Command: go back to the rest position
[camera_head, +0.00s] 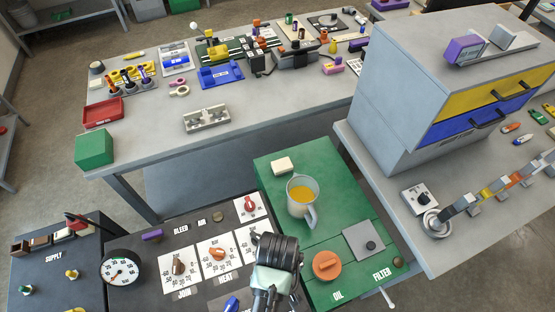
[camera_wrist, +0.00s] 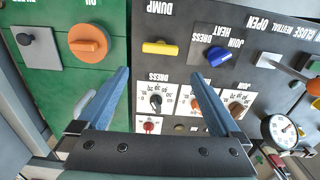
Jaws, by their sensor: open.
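In the wrist view my gripper (camera_wrist: 160,76) is open, with its two blue fingers apart and nothing between them. It is above the seam of the green panel (camera_wrist: 60,105) and the black control panel (camera_wrist: 262,90). In the head view the dark end of my arm shows at the bottom middle, over the right edge of the black panel (camera_head: 205,225); the fingertips are hidden there. An orange knob (camera_wrist: 88,42) labelled OIL is left of the fingers, and a yellow handle (camera_wrist: 160,48) and a blue knob (camera_wrist: 219,56) are in front of them.
A mug (camera_head: 302,197) of yellow liquid stands on the green panel near my arm. A gauge (camera_head: 121,267) is on the left. A drawer cabinet (camera_head: 445,80) stands right, and a cluttered grey table (camera_head: 150,125) lies behind.

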